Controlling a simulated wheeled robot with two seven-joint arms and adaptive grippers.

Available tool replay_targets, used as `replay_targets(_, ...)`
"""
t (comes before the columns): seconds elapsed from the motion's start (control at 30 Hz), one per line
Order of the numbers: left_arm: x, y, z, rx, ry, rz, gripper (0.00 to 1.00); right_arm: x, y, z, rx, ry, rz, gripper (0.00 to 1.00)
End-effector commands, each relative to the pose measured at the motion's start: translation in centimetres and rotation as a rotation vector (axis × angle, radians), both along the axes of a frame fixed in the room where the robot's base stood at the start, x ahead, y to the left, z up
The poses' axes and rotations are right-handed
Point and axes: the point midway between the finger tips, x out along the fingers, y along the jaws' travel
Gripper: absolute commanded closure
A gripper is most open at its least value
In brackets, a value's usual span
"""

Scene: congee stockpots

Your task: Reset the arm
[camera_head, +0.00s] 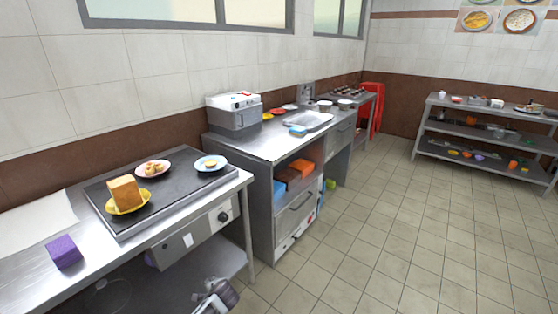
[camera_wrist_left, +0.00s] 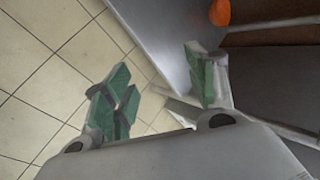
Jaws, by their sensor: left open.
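My left gripper (camera_head: 208,298) is at the bottom edge of the head view, low beside the front of the steel table with the griddle. In the left wrist view its green-padded fingers (camera_wrist_left: 162,88) are apart with nothing between them. Tiled floor and a grey metal surface show beyond them. My right gripper is in neither view.
A griddle (camera_head: 128,219) holds a yellow plate (camera_head: 112,210) with a bread-like block (camera_head: 124,191), a pink plate (camera_head: 143,172) and a blue plate (camera_head: 220,166). A purple block (camera_head: 63,252) lies at left. A steel counter (camera_head: 262,146) stands beyond. Floor at right is clear.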

Motion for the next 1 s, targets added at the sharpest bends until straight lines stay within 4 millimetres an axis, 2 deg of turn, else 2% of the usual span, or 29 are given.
replay_targets(0.03,0.5,-1.0,1.4,-0.075,-0.035,0.045,0.43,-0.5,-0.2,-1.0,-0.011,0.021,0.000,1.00)
replay_targets(0.17,0.8,-3.4,3.9,-0.277,-0.093,0.167,0.43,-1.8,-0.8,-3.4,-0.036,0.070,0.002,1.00)
replay_targets(0.27,-0.1,-5.0,5.2,-0.414,-0.109,0.245,0.43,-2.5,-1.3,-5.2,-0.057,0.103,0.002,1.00)
replay_targets(0.4,-2.1,-6.8,6.3,-0.580,-0.104,0.331,0.43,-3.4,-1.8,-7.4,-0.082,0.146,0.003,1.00)
replay_targets(0.7,-7.5,-8.3,6.2,-0.763,-0.045,0.423,0.43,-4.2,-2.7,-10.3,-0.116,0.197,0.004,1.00)
replay_targets(1.0,-13.7,-7.5,3.6,-0.817,0.016,0.515,0.43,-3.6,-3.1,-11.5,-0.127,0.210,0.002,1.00)
